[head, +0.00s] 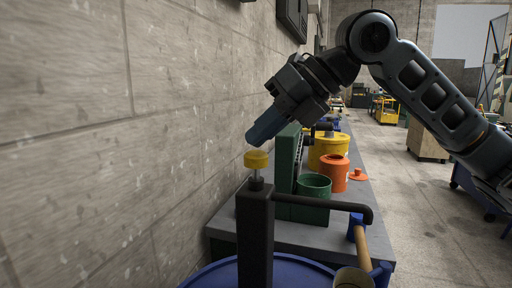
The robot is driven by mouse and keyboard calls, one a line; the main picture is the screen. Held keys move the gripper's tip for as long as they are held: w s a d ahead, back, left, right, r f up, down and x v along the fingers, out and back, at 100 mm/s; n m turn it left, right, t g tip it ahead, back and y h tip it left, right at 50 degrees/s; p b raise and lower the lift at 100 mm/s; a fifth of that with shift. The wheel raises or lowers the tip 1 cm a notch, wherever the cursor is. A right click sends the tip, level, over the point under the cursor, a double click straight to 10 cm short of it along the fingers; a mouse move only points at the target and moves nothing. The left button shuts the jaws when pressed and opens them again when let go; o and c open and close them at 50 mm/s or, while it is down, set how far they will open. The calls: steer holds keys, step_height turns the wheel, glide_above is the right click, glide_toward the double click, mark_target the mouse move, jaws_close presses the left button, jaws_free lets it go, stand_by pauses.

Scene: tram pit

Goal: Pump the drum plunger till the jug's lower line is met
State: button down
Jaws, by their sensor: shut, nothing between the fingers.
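The drum pump is a dark upright column (255,235) with a yellow plunger knob (257,159) on a thin pale rod. A dark spout (325,203) runs right from the column and bends down at its end. The column stands over a blue drum (215,275), cut off by the lower edge. My gripper (254,139) is shut and empty, its blue fingers pointing down-left just above the knob. I cannot tell whether they touch it. A tan round-rimmed vessel (353,278) shows at the bottom edge, maybe the jug; its lines are not visible.
A grey bench (224,222) along the block wall (90,130) holds a green can (314,186), an orange container (334,172), an orange lid-like piece (358,174) and a yellow drum (328,150). A wooden-handled tool (363,247) is near the spout. Open floor lies right.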

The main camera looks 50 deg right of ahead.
mark_target(262, 153)
steer(key=shift+r, duration=0.4)
steer(key=shift+r+p, duration=1.85)
steer(key=shift+r, duration=0.7)
steer(key=shift+f, duration=0.1)
